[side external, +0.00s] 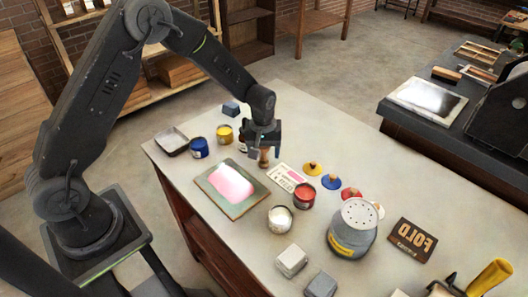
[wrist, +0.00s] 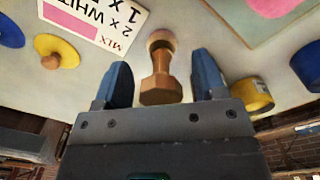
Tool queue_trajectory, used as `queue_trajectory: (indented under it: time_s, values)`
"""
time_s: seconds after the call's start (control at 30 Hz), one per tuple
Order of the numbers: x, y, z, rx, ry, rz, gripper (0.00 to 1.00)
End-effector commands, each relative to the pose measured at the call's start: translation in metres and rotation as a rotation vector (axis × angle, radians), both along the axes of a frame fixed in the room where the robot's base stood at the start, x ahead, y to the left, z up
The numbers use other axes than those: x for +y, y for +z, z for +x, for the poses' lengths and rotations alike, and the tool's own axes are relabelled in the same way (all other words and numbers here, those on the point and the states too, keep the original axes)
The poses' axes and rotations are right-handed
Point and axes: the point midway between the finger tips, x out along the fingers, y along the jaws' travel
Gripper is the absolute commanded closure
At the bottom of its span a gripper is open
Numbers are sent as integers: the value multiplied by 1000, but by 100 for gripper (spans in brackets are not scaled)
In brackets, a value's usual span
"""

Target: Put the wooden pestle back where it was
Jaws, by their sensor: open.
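The wooden pestle (wrist: 161,68) lies between my two open fingers in the wrist view, with a gap showing on each side. In the side view the pestle (side external: 264,158) stands about upright on the table directly under my gripper (side external: 263,146). My gripper (wrist: 161,82) is open and points down. The pink ink slab (side external: 228,182) lies to the left of the pestle in the side view, with a pink smear on its pale surface. A mixing card (side external: 287,177) with printed text and a pink patch lies just in front of it.
Open tins of blue (side external: 199,147), yellow (side external: 225,134), red (side external: 304,195) and white (side external: 280,218) stand around the slab. Coloured lids (side external: 332,181) lie to the right. The table behind the lids is clear.

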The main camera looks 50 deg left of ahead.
Motion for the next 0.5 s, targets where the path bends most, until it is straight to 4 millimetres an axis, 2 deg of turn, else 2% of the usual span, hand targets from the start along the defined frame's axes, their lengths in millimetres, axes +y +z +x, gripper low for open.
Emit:
queue_trajectory:
  time_s: [0.5]
  values:
    - [2,98,-2,-4,1,1,36]
